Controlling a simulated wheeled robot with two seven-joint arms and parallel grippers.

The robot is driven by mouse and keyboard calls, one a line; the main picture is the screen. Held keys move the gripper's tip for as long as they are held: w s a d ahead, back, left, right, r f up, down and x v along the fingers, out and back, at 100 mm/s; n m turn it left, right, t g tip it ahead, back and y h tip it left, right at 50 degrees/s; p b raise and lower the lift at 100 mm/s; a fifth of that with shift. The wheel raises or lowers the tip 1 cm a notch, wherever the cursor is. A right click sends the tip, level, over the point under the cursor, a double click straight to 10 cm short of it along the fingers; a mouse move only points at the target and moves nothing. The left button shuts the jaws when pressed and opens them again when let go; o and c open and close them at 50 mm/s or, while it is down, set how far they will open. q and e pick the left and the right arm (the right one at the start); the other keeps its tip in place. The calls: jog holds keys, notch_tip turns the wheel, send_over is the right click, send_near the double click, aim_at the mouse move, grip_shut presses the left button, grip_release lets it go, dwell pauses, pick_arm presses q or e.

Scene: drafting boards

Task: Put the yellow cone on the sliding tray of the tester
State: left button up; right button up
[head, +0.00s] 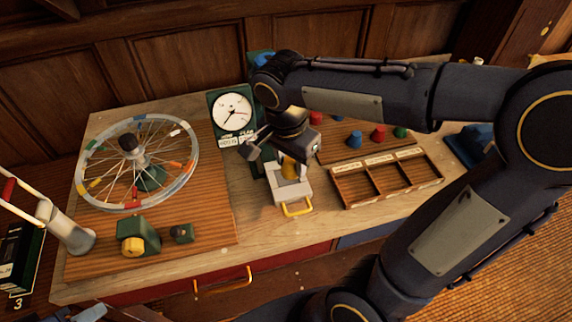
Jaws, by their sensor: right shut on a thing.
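The yellow cone (289,170) shows just below my right gripper (290,159), which is shut on it. The cone is over the pale grey sliding tray (291,192) of the tester, which has a yellow pull handle at its front. I cannot tell whether the cone touches the tray. The tester's dial (232,111) is white on a dark green housing, left of my right gripper. My right wrist and forearm hide part of the tester. My left gripper is not clearly visible.
A spoked wheel (137,163) stands on the bench's left, with a green block with a yellow knob (133,242) in front. Right of the tray is an empty wooden compartment box (388,180). Red, blue and green pieces (378,133) stand behind it.

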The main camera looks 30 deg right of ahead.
jog(key=w+f, duration=0.1)
jog(key=f, duration=0.1)
jog(key=w+d+f, duration=0.1)
jog(key=w+f, duration=0.1)
jog(key=w+d+f, duration=0.1)
jog(key=w+f, duration=0.1)
jog(key=shift+w+d+f+p, duration=0.15)
jog(key=shift+w+f+p, duration=0.05)
jog(key=shift+w+p, duration=0.1)
jog(key=shift+f, duration=1.5)
jog(key=shift+f, duration=0.15)
jog(key=o, duration=1)
